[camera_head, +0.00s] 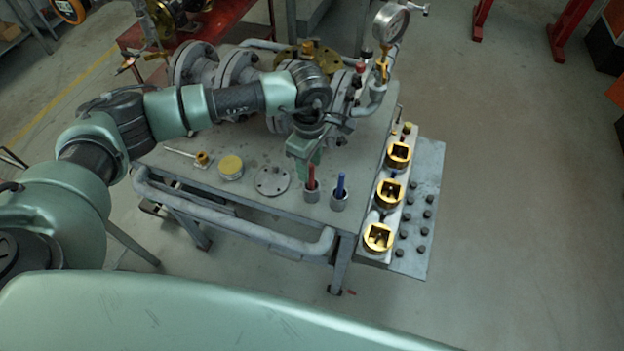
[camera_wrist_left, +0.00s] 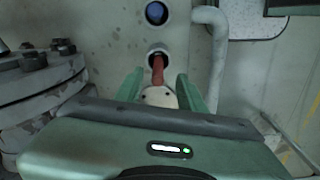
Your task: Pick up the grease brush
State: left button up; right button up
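The red-handled tool that I take for the grease brush (camera_head: 311,178) stands upright in a small grey metal cup on the bench. In the left wrist view its red shaft (camera_wrist_left: 158,70) runs into the cup's opening. A cream rounded part (camera_wrist_left: 160,97) shows at the near end of the shaft, between my fingers. My left gripper (camera_head: 306,160) reaches down from above, directly at the red tool. In the left wrist view its green fingers (camera_wrist_left: 159,85) stand apart, one on each side of the tool. I see no clear contact. My right gripper is not in view.
A blue-handled tool (camera_head: 341,186) stands in a second cup close by on the right. A round flange plate (camera_head: 272,181) and yellow-lidded tin (camera_head: 231,166) lie to the left. Pipe flanges (camera_head: 235,68) and a gauge (camera_head: 391,22) stand behind. Brass sockets (camera_head: 379,238) line the right edge.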

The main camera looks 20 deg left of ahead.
aim_at(312, 188)
pick_arm(q)
jog(key=f+p, duration=0.1)
jog(key=f, duration=0.1)
jog(key=f+p, duration=0.1)
jog(key=f, duration=0.1)
jog(key=shift+w+d+f, duration=0.15)
jog(key=shift+d+f, duration=0.05)
jog(key=shift+f, duration=0.5)
grip_shut()
jog(key=shift+r, duration=0.1)
